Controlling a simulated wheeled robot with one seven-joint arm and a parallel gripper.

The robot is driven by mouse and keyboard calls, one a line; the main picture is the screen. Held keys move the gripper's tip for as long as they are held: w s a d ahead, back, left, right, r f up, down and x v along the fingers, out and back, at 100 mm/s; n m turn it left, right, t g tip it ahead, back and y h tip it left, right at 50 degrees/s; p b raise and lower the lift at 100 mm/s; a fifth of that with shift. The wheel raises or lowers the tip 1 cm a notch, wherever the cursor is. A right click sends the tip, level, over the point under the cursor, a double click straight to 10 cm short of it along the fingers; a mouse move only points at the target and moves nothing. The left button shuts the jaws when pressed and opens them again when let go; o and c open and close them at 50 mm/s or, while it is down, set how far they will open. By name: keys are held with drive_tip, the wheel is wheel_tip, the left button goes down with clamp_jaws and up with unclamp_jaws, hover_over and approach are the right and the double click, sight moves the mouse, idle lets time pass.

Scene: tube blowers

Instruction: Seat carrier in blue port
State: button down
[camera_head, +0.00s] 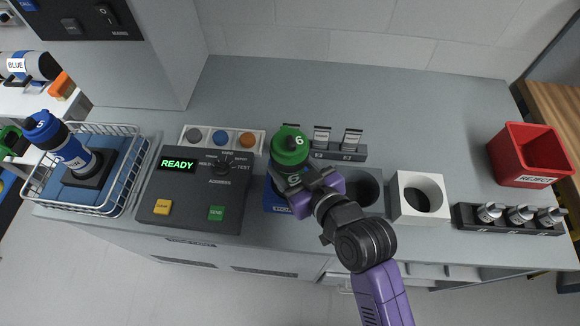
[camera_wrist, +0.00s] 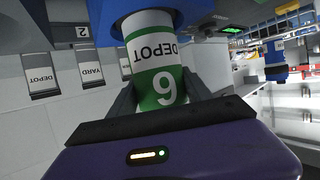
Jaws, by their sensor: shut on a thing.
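The carrier (camera_head: 290,147) has a green cap marked 6. In the wrist view the carrier (camera_wrist: 152,62) shows a white DEPOT label and a green band with a 6. My gripper (camera_head: 296,180) is shut on its green band, with one finger on each side. The carrier stands about upright over the blue port (camera_head: 276,205), which is mostly covered by the carrier and gripper. In the wrist view the blue port (camera_wrist: 198,14) is at the top, by the carrier's lower end. I cannot tell how deep that end is in the port.
A grey port (camera_head: 372,190) and a white port (camera_head: 433,192) stand right of my gripper. A control box (camera_head: 185,205) reading READY is on the left, beside a wire basket (camera_head: 130,165) with a blue-capped carrier (camera_head: 68,150). A red reject bin (camera_head: 520,150) is far right.

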drive_tip(key=shift+f, duration=0.1)
drive_tip(key=shift+c, duration=2.3)
unclamp_jaws()
drive_tip(key=b+v, duration=0.2)
drive_tip(key=v, duration=1)
drive_tip(key=shift+b, duration=0.3)
drive_tip(key=shift+s, duration=0.1)
